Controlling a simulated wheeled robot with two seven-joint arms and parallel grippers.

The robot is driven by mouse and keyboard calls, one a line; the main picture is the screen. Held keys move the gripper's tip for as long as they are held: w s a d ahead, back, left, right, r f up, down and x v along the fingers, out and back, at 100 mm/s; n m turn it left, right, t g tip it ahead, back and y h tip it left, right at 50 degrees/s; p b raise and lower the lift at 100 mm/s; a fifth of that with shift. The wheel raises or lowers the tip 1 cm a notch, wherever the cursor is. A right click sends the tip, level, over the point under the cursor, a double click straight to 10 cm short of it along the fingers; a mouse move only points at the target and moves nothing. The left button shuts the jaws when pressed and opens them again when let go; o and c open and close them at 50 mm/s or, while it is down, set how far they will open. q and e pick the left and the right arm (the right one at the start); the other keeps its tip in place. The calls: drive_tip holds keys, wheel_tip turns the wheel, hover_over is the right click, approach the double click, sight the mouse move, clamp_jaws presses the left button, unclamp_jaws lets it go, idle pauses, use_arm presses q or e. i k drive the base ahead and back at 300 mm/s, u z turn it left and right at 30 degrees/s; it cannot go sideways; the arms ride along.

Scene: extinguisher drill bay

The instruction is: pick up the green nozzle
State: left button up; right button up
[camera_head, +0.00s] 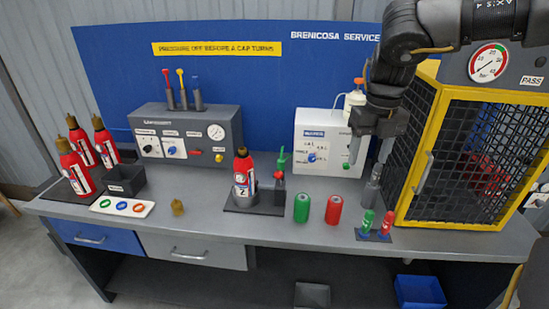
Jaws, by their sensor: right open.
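A small green nozzle-like piece (368,221) stands upright on a dark pad at the front right of the bench, beside a similar red piece (386,223). My right gripper (364,168) comes down from the upper right, with its fingers pointing down and apart. It is open and empty, above and behind the green piece, in front of the white unit's right side. A grey upright shape (372,190) shows just below the fingers; I cannot tell what it is. My left gripper is not in view.
A yellow mesh cage (407,190) stands close on the right. A green can (302,208) and a red can (333,210) stand left of the pad. A red extinguisher (243,175) stands mid-bench near another green-topped piece (282,160). The bench front between (215,222) is clear.

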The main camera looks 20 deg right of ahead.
sight(280, 161)
drive_tip(key=i, duration=1.6)
